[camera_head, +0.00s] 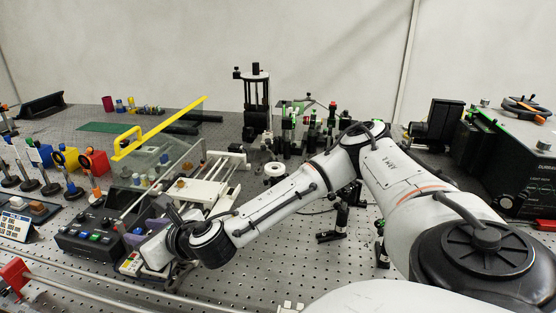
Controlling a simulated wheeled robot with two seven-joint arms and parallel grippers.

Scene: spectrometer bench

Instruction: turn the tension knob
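My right arm reaches in from the right across the bench. Its wrist is at the lower middle left, and the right gripper (170,213) is small and dark beside the white rail device (207,190). I cannot make out whether its fingers are open or shut, or whether they touch anything. A black control box (88,238) with coloured buttons is just left of the gripper. I cannot pick out the tension knob for certain; the gripper and wrist hide part of this area. My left gripper is not in view.
A clear panel with a yellow bar (165,125) rises behind the gripper. Posts with coloured optics (72,188) crowd the left. A black vertical stage (257,105) stands at the back, and a large black box (505,165) at the right. The front perforated bench is mostly free.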

